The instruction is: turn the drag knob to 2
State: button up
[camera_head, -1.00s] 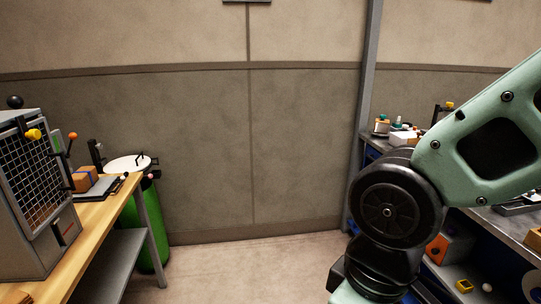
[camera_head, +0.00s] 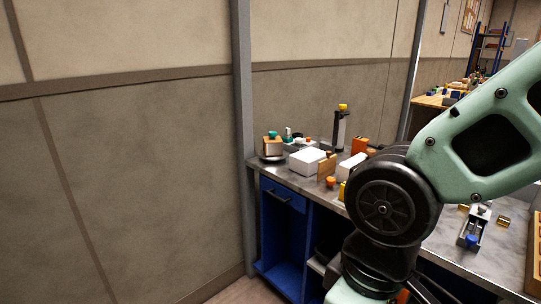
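I cannot pick out a drag knob or any numbers in this view. A small metal device with a blue knob (camera_head: 471,240) stands on the grey bench (camera_head: 440,246) at the right, but it is too small to tell what it is. A dark upright stand with a yellow top (camera_head: 342,107) rises at the back of the same bench. My green and black arm covers the right of the view and hides part of the bench. My gripper is not visible.
A white box (camera_head: 307,161), a brown block (camera_head: 272,147) and an orange block (camera_head: 360,146) crowd the bench's left part. Blue cabinets (camera_head: 283,196) stand below. A grey post (camera_head: 243,130) stands at the bench's left end. Another bench (camera_head: 432,100) is far back right.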

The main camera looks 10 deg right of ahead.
aim_at(299, 141)
jog(key=i+j+z, duration=0.4)
jog(key=j, duration=0.25)
jog(key=i+j+u, duration=0.2)
jog(key=i+j, duration=0.15)
jog(key=i, duration=0.2)
jog(key=i+j+u, duration=0.2)
jog(key=i, duration=0.4)
jog(key=i+j+u, duration=0.2)
jog(key=i, duration=0.75)
